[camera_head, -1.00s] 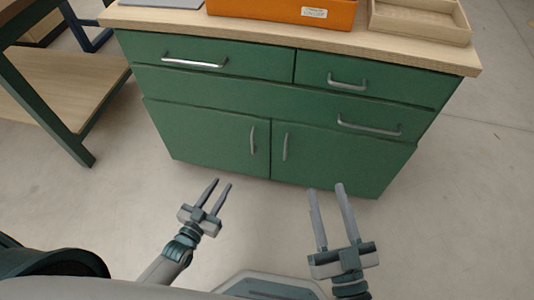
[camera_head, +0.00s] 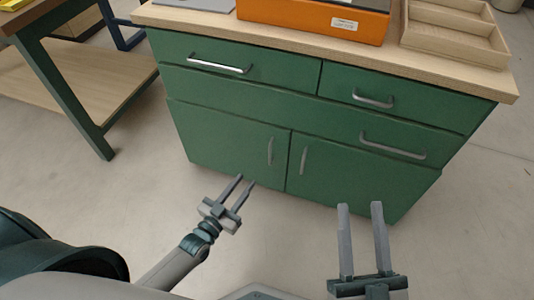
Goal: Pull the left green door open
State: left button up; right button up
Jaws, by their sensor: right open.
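The left green door (camera_head: 222,143) is in the lower left of the green cabinet and looks closed. Its upright metal handle (camera_head: 270,151) is near the door's right edge. The right green door (camera_head: 345,168) beside it also looks closed, with its own handle (camera_head: 304,160). My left gripper (camera_head: 246,180) is open and empty, in front of the left door and below its handle in the picture, apart from it. My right gripper (camera_head: 360,205) is open and empty, in front of the right door's lower part.
Above the doors are drawers with handles (camera_head: 218,66). The wooden top (camera_head: 210,25) bears an orange box (camera_head: 310,20) and a wooden tray (camera_head: 455,45). A green-legged table (camera_head: 70,100) stands at left. The floor (camera_head: 150,215) in front is clear.

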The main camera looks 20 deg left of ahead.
pick_arm(q)
jog(key=b+x, duration=0.2)
jog(key=x, duration=1.3)
jog(key=shift+b, duration=0.3)
pick_arm(e)
notch_tip(320, 180, up, 6)
jog(key=d+t, duration=0.2)
jog(key=t, duration=0.2)
jog(key=shift+s+d+r+t+y, duration=0.15)
jog(key=shift+s+d+t+y, duration=0.2)
jog(key=shift+s+t+y, duration=0.1)
pick_arm(q)
jog(key=shift+f, duration=0.1)
grip_shut()
